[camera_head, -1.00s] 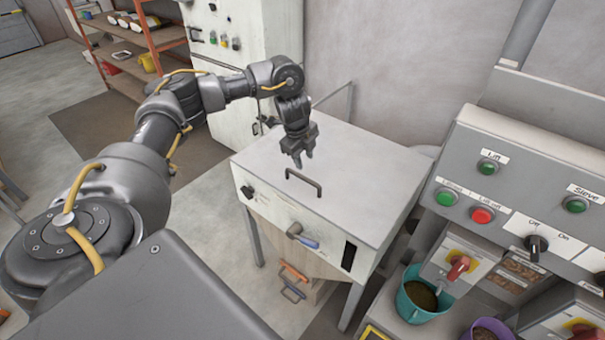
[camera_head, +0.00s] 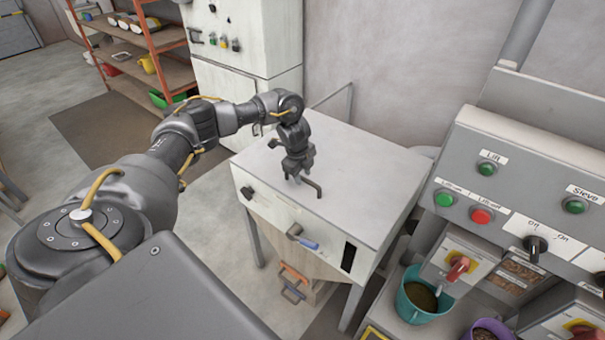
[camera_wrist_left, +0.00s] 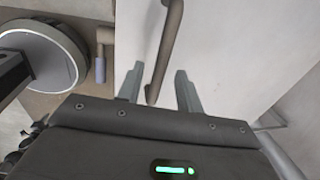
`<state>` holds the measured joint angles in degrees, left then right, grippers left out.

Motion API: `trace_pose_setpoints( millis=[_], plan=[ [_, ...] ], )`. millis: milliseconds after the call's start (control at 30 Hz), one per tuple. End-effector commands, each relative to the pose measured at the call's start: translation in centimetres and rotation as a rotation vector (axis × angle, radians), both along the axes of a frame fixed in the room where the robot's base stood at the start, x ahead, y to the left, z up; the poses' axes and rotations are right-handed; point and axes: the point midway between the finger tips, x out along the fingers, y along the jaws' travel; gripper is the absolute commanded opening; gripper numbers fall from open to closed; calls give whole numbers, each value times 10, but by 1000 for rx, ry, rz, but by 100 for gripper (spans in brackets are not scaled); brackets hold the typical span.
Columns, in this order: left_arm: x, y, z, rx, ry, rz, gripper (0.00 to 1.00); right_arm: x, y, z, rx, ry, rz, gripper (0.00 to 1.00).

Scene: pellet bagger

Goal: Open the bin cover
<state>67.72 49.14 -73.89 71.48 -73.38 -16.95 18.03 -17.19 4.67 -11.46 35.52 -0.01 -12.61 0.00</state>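The bin cover (camera_head: 355,170) is the flat, pale grey lid on top of the white bin (camera_head: 275,216), and it lies shut. A dark bar handle (camera_head: 316,187) stands up near its front edge. My left gripper (camera_head: 293,181) is just above the cover at the left end of the handle and hides part of it. In the left wrist view the two fingers (camera_wrist_left: 158,85) are apart, and the handle (camera_wrist_left: 168,45) runs between them towards its near end. I cannot see the fingers touching it. My right gripper is not in view.
A lever with a blue grip (camera_head: 304,239) sticks out of the bin's front. A control panel (camera_head: 515,195) with buttons and a teal bucket (camera_head: 420,298) stand at the right. A white cabinet (camera_head: 245,70) is behind the bin at the left.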

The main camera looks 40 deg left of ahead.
Motion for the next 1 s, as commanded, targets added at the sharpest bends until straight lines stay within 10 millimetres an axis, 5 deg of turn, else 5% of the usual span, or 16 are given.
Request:
trace_pose_setpoints(
  millis=[367,633,1000],
  plan=[
    [1,0,-6,1,-1,0,36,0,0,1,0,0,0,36],
    [1,0,-6,0,-1,0,1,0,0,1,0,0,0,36],
    [1,2,-6,0,-2,4,0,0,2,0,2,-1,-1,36]
  ],
)
